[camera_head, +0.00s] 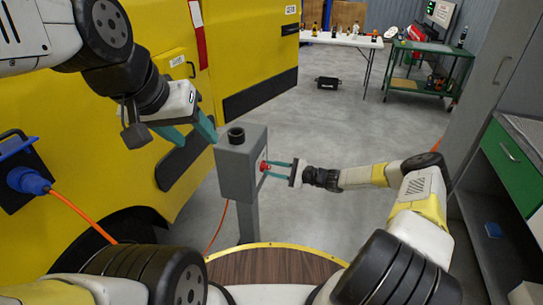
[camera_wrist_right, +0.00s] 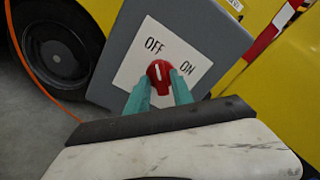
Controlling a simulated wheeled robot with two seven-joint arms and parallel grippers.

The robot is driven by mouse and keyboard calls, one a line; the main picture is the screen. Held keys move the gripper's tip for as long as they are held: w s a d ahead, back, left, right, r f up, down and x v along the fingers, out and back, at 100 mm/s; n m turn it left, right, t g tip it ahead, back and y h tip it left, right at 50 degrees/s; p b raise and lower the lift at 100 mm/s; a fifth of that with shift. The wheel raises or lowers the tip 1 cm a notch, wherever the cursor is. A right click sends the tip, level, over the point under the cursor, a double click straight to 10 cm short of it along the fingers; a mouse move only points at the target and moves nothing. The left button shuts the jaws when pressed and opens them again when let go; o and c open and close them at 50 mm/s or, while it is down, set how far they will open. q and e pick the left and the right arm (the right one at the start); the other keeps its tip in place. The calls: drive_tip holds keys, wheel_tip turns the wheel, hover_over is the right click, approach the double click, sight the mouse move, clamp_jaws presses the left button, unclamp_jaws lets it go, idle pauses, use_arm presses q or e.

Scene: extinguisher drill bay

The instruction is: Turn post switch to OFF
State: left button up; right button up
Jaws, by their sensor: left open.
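The post switch is a grey box (camera_head: 239,165) on a grey post, with a red knob (camera_head: 264,167) on its right side. In the right wrist view the red knob (camera_wrist_right: 158,72) sits on a white plate (camera_wrist_right: 140,70) marked OFF and ON. Its white mark points up toward OFF. My right gripper (camera_head: 270,168) has its teal fingers on both sides of the knob, apparently touching it; the fingers also show in the right wrist view (camera_wrist_right: 160,88). My left gripper (camera_head: 192,130) is open and empty, up and left of the box.
A yellow vehicle (camera_head: 160,40) fills the left side, close to my left arm. A blue plug (camera_head: 28,181) with an orange cable is at the far left. A white table (camera_head: 345,40) and a green cart (camera_head: 425,67) stand at the back. A green drawer (camera_head: 510,160) is at right.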

drive_tip(key=shift+o, duration=0.5)
drive_tip(key=v, duration=0.7)
drive_tip(key=shift+d, duration=0.35)
drive_tip(key=shift+s+r, duration=0.1)
drive_tip(key=s+r+n+g+h, duration=0.3)
drive_tip(key=s+r+n+h, duration=0.4)
drive_tip(key=r, duration=0.6)
drive_tip(key=s+r+n+g+h, duration=0.2)
drive_tip(key=s+r+n+h, duration=0.25)
drive_tip(key=s+r, duration=0.6)
drive_tip(key=s+d+r+t+h, duration=0.1)
drive_tip(key=s+d+r+t, duration=0.1)
drive_tip(key=s+r, duration=0.5)
drive_tip(key=s+d+r+n+t+h, duration=0.1)
drive_tip(key=s+d+r+t+h, duration=0.1)
drive_tip(key=s+r, duration=0.5)
drive_tip(key=shift+s+d+r+t, duration=0.4)
drive_tip(key=shift+s+d+t, duration=0.4)
drive_tip(key=shift+s+d, duration=0.2)
